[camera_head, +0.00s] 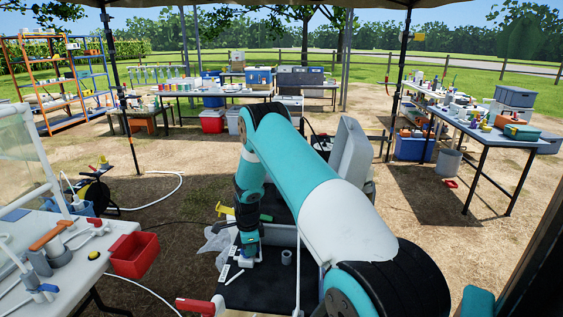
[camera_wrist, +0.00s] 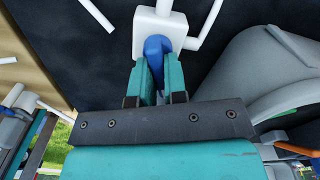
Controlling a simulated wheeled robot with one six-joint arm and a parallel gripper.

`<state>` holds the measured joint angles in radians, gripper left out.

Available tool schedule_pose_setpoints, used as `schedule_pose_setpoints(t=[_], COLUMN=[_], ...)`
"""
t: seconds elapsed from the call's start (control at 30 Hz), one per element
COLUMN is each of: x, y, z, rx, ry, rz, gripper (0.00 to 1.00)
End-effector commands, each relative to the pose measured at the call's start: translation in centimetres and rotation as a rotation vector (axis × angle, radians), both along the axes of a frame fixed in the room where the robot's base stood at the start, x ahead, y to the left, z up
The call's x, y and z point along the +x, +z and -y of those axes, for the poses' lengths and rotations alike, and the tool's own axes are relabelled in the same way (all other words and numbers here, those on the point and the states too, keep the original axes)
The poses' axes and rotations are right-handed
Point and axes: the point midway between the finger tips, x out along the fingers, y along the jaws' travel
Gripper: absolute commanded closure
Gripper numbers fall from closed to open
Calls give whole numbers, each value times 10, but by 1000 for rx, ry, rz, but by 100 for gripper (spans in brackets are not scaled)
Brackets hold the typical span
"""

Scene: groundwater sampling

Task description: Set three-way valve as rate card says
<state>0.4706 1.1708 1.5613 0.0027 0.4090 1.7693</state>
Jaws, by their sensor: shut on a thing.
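In the wrist view, a white three-way valve (camera_wrist: 150,25) sits against a dark surface, with white tubes leaving it. A blue handle (camera_wrist: 156,45) is on its near side. My gripper (camera_wrist: 157,64) has its two teal fingers closed on either side of this blue handle. In the head view, my gripper (camera_head: 247,246) points down over the black surface (camera_head: 262,287), and the valve is small and mostly covered there. I cannot tell the handle's exact direction. I cannot pick out a readable rate card in either view.
A grey cup (camera_head: 286,257) stands just right of my gripper. White strips (camera_head: 234,277) lie on the black surface. A clear bag (camera_head: 214,244) is at its left. A red bin (camera_head: 133,255) hangs by the left table. A grey case lid (camera_head: 349,150) rises behind my arm.

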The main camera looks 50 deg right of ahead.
Motion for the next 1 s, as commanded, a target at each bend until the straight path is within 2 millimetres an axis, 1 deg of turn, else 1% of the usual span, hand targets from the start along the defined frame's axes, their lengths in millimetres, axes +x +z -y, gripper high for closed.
schedule_pose_setpoints(t=[0.1,0.6,0.73,0.97,1.0], x=[4,14,15,15,15], y=[-2,-1,0,0,0], z=[-2,-1,0,1,1], rx=[3,4,3,0,0], ry=[202,1055,1182,1209,1208], rz=[2,5,4,5,5], gripper=[100,100,100,100,83])
